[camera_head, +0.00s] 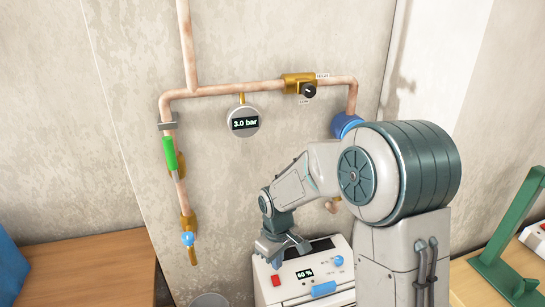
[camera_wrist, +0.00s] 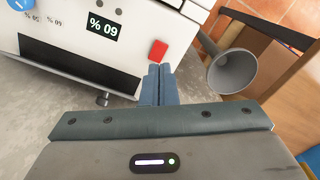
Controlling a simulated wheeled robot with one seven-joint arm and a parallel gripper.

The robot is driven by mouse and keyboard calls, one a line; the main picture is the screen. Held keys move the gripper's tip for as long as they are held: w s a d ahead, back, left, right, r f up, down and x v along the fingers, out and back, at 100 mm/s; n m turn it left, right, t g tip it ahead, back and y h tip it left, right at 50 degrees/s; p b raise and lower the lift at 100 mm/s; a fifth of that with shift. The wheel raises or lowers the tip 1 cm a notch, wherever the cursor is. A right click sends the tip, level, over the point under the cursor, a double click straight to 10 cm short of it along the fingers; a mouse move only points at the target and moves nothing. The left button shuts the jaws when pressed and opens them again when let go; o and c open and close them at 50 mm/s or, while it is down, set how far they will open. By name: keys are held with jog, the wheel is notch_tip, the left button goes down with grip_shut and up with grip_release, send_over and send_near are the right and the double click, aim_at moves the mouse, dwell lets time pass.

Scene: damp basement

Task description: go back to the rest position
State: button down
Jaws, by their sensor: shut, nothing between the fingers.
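My gripper (camera_head: 276,261) hangs pointing down in front of the white appliance (camera_head: 338,265), near its red button (camera_head: 276,281). In the wrist view my gripper (camera_wrist: 158,72) shows its two blue-grey fingers shut together with nothing between them. The red button (camera_wrist: 158,50) lies just beyond the fingertips there; I cannot tell whether they touch anything. The appliance's display (camera_head: 305,273) reads 60 %; it appears upside down in the wrist view (camera_wrist: 104,27).
Copper pipes with a gauge (camera_head: 244,122) reading 3.0 bar, a green lever (camera_head: 170,153) and a brass valve (camera_head: 299,83) run along the wall. A grey funnel-like vessel (camera_wrist: 232,70) stands beside the appliance. A wooden bench (camera_head: 90,272) is at left; a green stand (camera_head: 505,250) is at right.

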jog(key=s+d+r+m+t, duration=0.1)
jog(key=s+d+r+m, duration=0.3)
jog(key=s, duration=0.5)
jog(key=s+d+r+m+t, duration=0.2)
jog(key=s+d+r+m, duration=0.3)
jog(key=s+d+r, duration=0.4)
jog(key=shift+s+d+r, duration=0.15)
jog(key=shift+d+r, duration=0.1)
jog(key=shift+r, duration=0.55)
jog(key=shift+a, duration=0.1)
